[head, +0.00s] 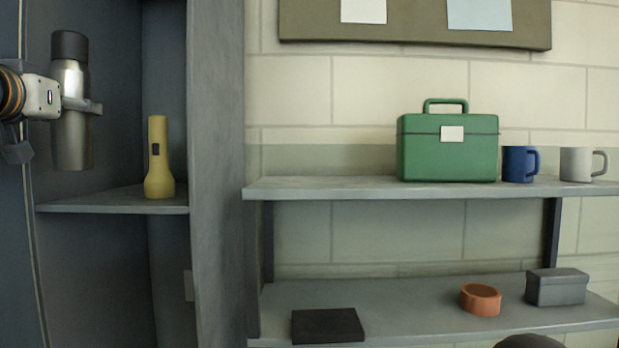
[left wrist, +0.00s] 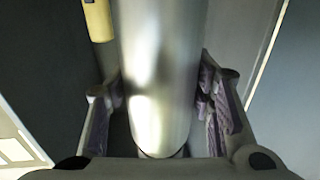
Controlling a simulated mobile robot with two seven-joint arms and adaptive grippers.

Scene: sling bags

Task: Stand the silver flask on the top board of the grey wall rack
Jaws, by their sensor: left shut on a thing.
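The silver flask (head: 72,145) has a black cap and stands upright in my left gripper (head: 92,106), at the far left of the head view. The gripper is shut around its body. In the left wrist view the flask (left wrist: 160,70) fills the middle between the two fingers (left wrist: 165,110). The flask is in front of a grey locker, and its base shows above the front part of the locker shelf (head: 110,203). The grey wall rack's top board (head: 320,188) is to the right, beyond the locker's side panel. My right gripper is not in view.
A yellow flashlight (head: 159,165) stands on the locker shelf. The top board holds a green box (head: 447,150), a blue mug (head: 518,164) and a white mug (head: 577,163); its left part is bare.

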